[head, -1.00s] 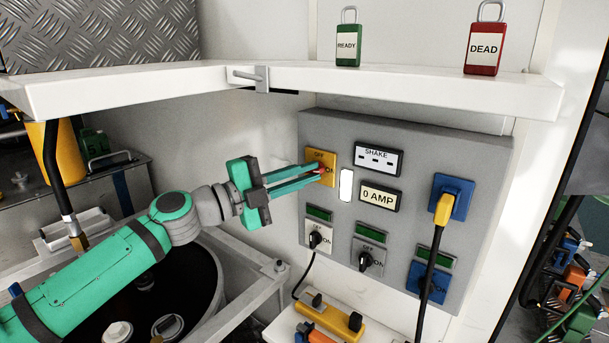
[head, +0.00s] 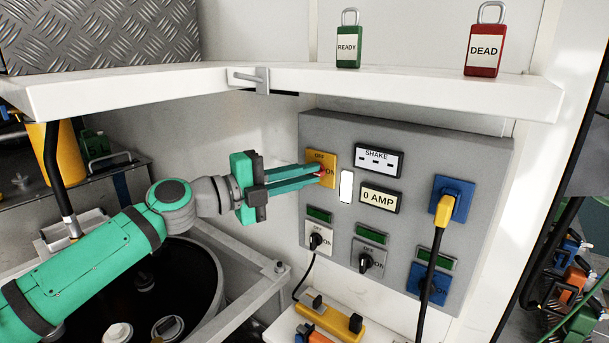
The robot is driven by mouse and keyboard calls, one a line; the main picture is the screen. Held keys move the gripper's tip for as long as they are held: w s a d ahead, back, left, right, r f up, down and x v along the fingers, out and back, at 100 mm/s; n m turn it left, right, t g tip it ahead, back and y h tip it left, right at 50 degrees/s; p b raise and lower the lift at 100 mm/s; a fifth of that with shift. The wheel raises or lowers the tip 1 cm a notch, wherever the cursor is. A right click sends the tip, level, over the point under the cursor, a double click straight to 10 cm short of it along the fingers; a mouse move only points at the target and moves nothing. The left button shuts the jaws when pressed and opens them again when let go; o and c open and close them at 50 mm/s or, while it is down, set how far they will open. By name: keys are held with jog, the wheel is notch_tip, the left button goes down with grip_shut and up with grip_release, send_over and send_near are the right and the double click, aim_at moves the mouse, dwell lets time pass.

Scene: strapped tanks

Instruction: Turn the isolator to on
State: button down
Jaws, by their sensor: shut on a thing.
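The isolator (head: 320,158) is a yellow plate marked OFF and ON at the upper left of the grey panel (head: 410,135). A small red part, its handle (head: 322,173), shows between my fingertips. My gripper (head: 320,174) reaches in from the left and is shut on this handle. The fingers cover most of the handle, so I cannot tell its exact angle. A display beside it reads 0 AMP (head: 380,198), and a white lit strip (head: 346,187) stands between them.
A white shelf (head: 400,90) overhangs the panel, bearing a green READY padlock (head: 348,45) and a red DEAD padlock (head: 484,50). Black-knobbed switches (head: 318,238) sit below my gripper. A yellow plug with a black cable (head: 436,250) hangs at the right.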

jog(key=c, duration=1.8)
grip_release()
jog(key=shift+a, duration=0.1)
jog(key=v, duration=1)
jog(key=shift+s+a, duration=0.15)
jog(key=shift+a, duration=0.1)
